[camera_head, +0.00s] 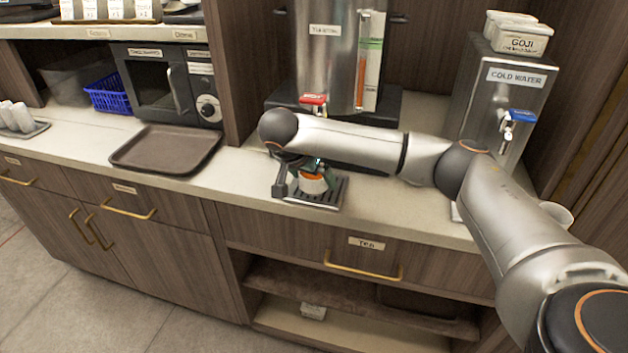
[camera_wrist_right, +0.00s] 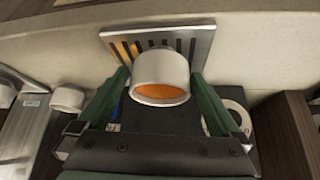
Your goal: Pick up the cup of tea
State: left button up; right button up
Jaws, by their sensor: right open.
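The cup of tea (camera_wrist_right: 160,76) is a white cup with orange-brown tea inside, standing on a slotted drip tray (camera_head: 322,195). In the head view the cup (camera_head: 313,184) shows only in part below my right arm, under the red tap of the hot-water urn. My right gripper (camera_wrist_right: 163,88) is open, with its green fingers on either side of the cup; I cannot tell whether they touch it. In the head view my right gripper (camera_head: 310,178) is mostly hidden by its own wrist. My left gripper is not in view.
The steel urn (camera_head: 325,50) stands behind the cup. A cold water dispenser (camera_head: 510,100) is to the right, with a white cup (camera_head: 557,214) near it. A brown tray (camera_head: 167,149) lies on the counter to the left, before a microwave (camera_head: 160,85).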

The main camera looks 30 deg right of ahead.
jog(key=shift+x, duration=0.8)
jog(key=shift+c, duration=0.4)
jog(key=c, duration=1.3)
jog(key=shift+r, duration=0.15)
